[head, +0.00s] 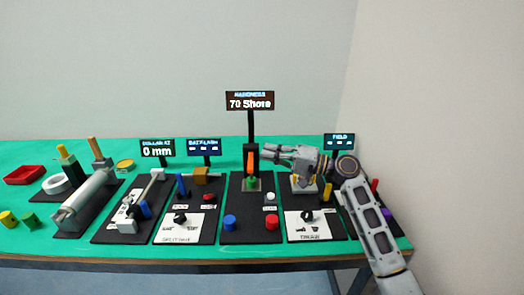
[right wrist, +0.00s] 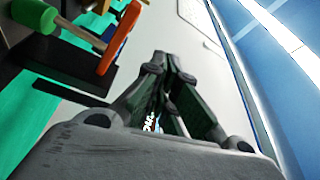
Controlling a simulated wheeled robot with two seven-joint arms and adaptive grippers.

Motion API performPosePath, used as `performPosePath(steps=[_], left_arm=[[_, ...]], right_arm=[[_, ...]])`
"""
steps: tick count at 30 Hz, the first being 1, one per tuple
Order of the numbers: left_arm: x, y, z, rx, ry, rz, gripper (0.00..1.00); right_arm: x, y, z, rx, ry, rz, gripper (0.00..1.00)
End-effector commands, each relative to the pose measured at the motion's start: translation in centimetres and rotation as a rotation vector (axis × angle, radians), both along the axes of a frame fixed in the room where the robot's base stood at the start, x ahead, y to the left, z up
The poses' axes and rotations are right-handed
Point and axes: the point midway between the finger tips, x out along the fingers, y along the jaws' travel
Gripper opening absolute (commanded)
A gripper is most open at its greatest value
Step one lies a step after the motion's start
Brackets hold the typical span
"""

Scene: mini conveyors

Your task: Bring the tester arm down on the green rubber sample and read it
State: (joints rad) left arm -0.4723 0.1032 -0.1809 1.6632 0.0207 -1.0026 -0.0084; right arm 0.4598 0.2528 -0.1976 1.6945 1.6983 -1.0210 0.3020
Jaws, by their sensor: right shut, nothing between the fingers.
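The hardness tester has an orange arm (head: 251,162) on a black post, with the green rubber sample (head: 252,183) just below it on a small base. The sign above (head: 250,101) reads 70 Shore. In the right wrist view the orange arm (right wrist: 119,38) shows at upper left, with a green piece (right wrist: 46,18) near it. I cannot tell for certain whether the arm touches the sample. My right gripper (head: 268,152) is shut and empty, just right of the orange arm; its fingers also show in the right wrist view (right wrist: 160,62). My left gripper is out of view.
A blue knob (head: 230,222) and a red knob (head: 272,222) stand in front on the tester's black board. Other stations crowd both sides, with a grey roller (head: 85,198) and a red tray (head: 25,175) at left. The wall is close on the right.

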Motion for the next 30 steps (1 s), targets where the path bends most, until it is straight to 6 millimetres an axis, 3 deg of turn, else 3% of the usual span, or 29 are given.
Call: performPosePath(steps=[12, 30], left_arm=[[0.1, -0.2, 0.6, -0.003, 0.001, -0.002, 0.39], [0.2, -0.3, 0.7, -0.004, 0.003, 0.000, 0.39]], right_arm=[[-0.2, -5.1, -1.8, 0.000, 0.001, 0.000, 0.00], [-0.3, -5.9, -2.0, 0.001, 0.000, 0.000, 0.00]])
